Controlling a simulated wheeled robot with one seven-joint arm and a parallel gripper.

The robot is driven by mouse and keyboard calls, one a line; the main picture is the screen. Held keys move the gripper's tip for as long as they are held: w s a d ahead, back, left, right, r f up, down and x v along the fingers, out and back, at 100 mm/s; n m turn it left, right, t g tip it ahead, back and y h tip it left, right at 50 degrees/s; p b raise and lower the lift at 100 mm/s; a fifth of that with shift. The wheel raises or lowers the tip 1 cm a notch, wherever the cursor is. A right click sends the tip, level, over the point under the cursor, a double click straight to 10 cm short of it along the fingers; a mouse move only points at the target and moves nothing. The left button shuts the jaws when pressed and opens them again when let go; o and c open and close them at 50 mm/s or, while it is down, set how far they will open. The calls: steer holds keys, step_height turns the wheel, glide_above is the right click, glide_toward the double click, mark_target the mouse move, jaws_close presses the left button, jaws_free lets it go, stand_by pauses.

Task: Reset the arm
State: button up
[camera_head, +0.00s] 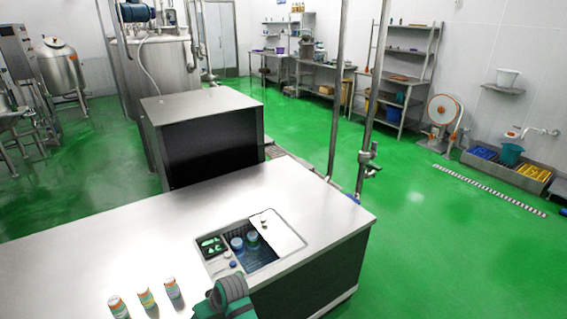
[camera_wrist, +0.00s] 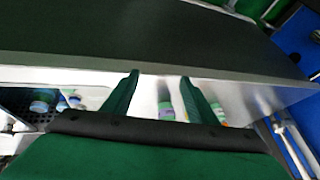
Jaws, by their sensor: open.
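My gripper shows in the wrist view (camera_wrist: 160,92), with its two green fingers spread apart and nothing between them. Seen past the fingers are a steel counter edge and a few blurred bottles. In the head view, part of my green and dark grey arm (camera_head: 230,298) shows at the bottom, in front of the steel counter (camera_head: 90,225). The gripper's fingers cannot be made out there.
Three small bottles with orange and green labels (camera_head: 145,298) stand at the counter's front left. A dark steel box (camera_head: 205,135) stands behind. The counter's left part is bare.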

steer(key=s+a+f+m+t+y, duration=0.2)
steer(key=s+a+f, duration=0.1)
steer(key=s+a, duration=0.1)
steer(key=s+d+f+m+t+h, duration=0.1)
steer(key=s+d+m+t, duration=0.3)
steer(key=s, duration=0.5)
steer(key=s+d+f+m+t+h, duration=0.1)
steer(key=s+d+m+t+h, duration=0.15)
steer(key=s+d, duration=0.45)
steer(key=s+d+r+t+h, duration=0.2)
steer(key=s+d+r, duration=0.5)
steer(key=s+d, duration=0.2)
steer(key=s+d+r+t+h, duration=0.2)
steer(key=s+d+r, duration=0.6)
steer(key=s, duration=0.6)
steer(key=shift+d+r+n, duration=0.2)
steer(key=shift+d+n, duration=0.15)
steer(key=shift+d, duration=0.1)
